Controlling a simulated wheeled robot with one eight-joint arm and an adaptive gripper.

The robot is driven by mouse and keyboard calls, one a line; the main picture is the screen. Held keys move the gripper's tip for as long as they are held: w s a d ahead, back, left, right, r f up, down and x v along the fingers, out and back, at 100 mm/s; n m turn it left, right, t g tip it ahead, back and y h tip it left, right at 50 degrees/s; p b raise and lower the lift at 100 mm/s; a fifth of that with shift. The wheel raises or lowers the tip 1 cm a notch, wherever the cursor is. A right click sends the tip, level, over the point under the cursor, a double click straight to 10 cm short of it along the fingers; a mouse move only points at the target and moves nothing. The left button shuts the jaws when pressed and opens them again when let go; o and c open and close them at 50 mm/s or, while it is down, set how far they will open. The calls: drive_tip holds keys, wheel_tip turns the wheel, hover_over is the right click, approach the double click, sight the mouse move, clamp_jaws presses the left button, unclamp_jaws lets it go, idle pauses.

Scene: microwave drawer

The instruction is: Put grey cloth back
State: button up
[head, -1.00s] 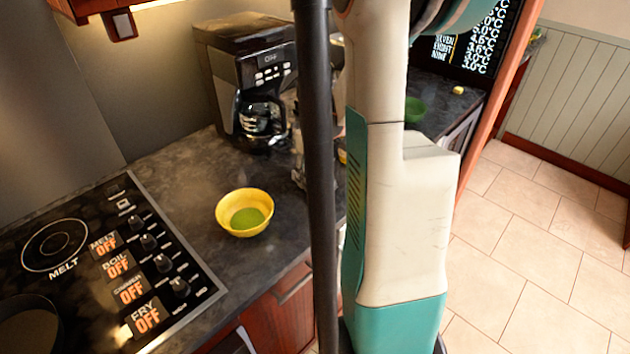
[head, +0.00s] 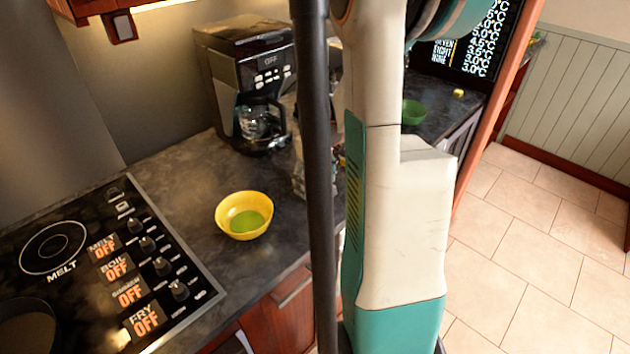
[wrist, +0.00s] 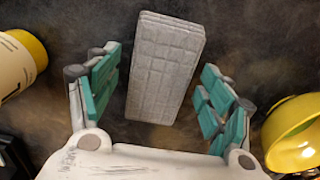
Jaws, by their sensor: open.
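The grey cloth (wrist: 166,72) shows in the wrist view as a folded, quilted grey block on the dark countertop. My gripper (wrist: 158,90) is open, with one teal finger on each side of the cloth and a gap between each finger and it. I cannot tell how far above the counter the fingers are. In the head view my arm hides most of the area around the gripper, and I cannot make out the cloth there.
A yellow bowl (head: 244,215) with green inside stands on the counter; it also shows at the wrist view's right edge (wrist: 293,135). A yellow-and-white container (wrist: 18,65) is at the left. The coffee maker (head: 248,85), cooktop (head: 105,260) and green bowl (head: 413,112) are nearby.

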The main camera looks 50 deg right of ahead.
sight(314, 182)
wheel_tip(314, 182, up, 12)
drive_tip(key=p, duration=0.3)
drive_tip(key=shift+p, duration=0.4)
drive_tip(key=shift+w+r, duration=0.1)
